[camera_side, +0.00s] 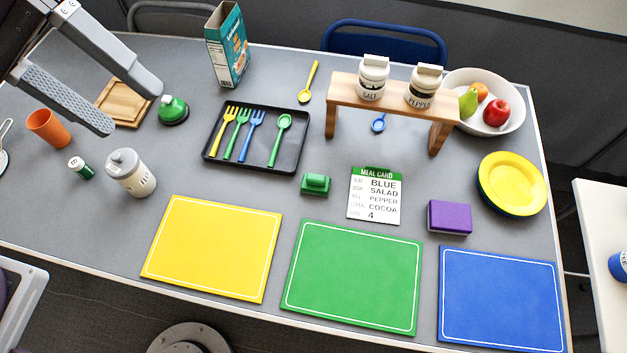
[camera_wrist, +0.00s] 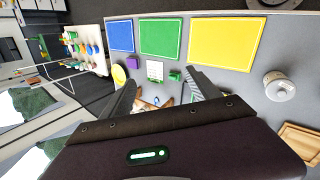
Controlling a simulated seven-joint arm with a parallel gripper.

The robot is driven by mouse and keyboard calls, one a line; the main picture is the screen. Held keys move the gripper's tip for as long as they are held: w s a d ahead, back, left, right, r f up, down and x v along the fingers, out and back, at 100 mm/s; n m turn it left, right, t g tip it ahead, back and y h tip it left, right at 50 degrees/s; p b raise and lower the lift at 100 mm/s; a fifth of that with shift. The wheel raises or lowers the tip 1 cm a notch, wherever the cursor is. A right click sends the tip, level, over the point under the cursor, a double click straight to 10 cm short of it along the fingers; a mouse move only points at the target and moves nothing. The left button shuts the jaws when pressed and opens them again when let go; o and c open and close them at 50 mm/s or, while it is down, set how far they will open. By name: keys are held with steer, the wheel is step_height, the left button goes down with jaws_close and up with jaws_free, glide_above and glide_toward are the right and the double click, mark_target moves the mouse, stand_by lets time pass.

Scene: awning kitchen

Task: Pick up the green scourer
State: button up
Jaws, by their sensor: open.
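A small green block with a raised grip (camera_side: 316,184) lies on the grey table left of the meal card; it looks like the scourer. In the wrist view the green block (camera_wrist: 175,75) shows small, near my right-hand fingertip. A green dome on a black base (camera_side: 174,112) stands at the upper left; I cannot tell for sure what it is. My gripper (camera_side: 129,107) is open and empty, above the table's upper left, well left of the green block. Its two fingers also show spread apart in the wrist view (camera_wrist: 161,79).
A black cutlery tray (camera_side: 212,155) stands between my gripper and the green block. The meal card (camera_side: 374,196), purple block (camera_side: 449,217) and green mat (camera_side: 352,275) are near the block. A wooden shelf (camera_side: 398,97) carries salt and pepper jars. A white canister (camera_side: 131,173) stands left.

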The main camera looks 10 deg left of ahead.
steer(key=w+d+f+n+g+h, duration=0.2)
steer(key=w+d+f+n+h, duration=0.2)
steer(key=w+d+f, duration=0.3)
steer(key=n+t+h, duration=0.2)
steer(key=n+t, duration=0.1)
steer(key=n, duration=0.6)
glide_above(316, 182)
steer(key=a, duration=0.5)
step_height(316, 182, down, 18)
steer(key=f+n, duration=0.1)
steer(key=f, duration=0.2)
steer(key=f+n+t, duration=0.1)
steer(key=f, duration=0.3)
steer(key=a+f+n, duration=0.1)
steer(key=f+n, duration=0.1)
steer(key=f, duration=0.2)
steer(key=shift+s+f+t+y, duration=0.1)
steer(key=shift+f+t+y, duration=0.1)
steer(key=shift+t+y, duration=0.1)
steer(key=x, duration=0.7)
steer(key=shift+s+a+f, duration=0.1)
steer(key=shift+f, duration=0.05)
steer(key=c, duration=1.4)
